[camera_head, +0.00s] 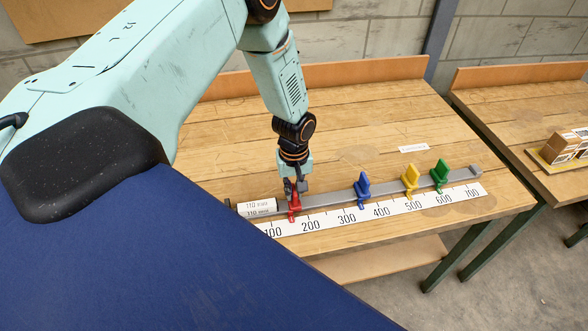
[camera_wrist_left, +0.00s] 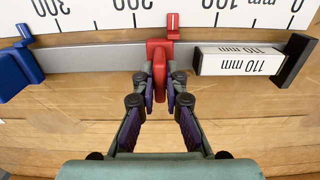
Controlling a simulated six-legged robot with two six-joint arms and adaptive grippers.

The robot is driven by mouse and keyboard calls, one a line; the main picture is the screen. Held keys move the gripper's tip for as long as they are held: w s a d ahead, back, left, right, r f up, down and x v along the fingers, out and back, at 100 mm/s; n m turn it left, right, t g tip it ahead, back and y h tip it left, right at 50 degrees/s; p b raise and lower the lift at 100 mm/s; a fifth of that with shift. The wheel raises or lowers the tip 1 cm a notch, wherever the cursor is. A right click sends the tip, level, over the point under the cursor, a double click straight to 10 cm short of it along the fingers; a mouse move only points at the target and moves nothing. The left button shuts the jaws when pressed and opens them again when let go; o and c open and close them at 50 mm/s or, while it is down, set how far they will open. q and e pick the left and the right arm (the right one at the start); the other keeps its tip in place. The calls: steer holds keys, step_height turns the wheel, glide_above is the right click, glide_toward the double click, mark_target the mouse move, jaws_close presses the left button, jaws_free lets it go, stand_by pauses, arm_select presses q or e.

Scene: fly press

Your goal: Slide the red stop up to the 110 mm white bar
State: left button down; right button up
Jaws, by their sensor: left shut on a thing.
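The red stop (camera_head: 294,206) sits on the grey rail (camera_head: 335,197) between the 100 and 200 marks of the scale. My left gripper (camera_head: 296,187) is shut on its upright tab, and the red stop also shows between the fingers in the left wrist view (camera_wrist_left: 160,64). The 110 mm white bar (camera_head: 257,207) lies along the rail to the left of the stop. In the left wrist view the white bar (camera_wrist_left: 240,62) lies right of the stop, its far end at a black end block (camera_wrist_left: 294,60). A small gap shows between stop and bar.
A blue stop (camera_head: 362,188), a yellow stop (camera_head: 410,181) and a green stop (camera_head: 438,175) stand farther right on the rail. The white scale (camera_head: 385,212) runs along its front. A small label (camera_head: 413,148) lies behind. The wooden bench (camera_head: 350,120) is otherwise mostly clear.

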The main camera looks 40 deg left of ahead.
arm_select(q)
steer(key=shift+w+d, duration=0.1)
steer(key=c, duration=1.6)
jaws_free()
steer(key=shift+w+d, duration=0.1)
steer(key=shift+d, duration=0.1)
steer(key=shift+c, duration=0.2)
steer(key=shift+o, duration=1.2)
steer(key=shift+a, duration=0.1)
step_height(320, 180, up, 12)
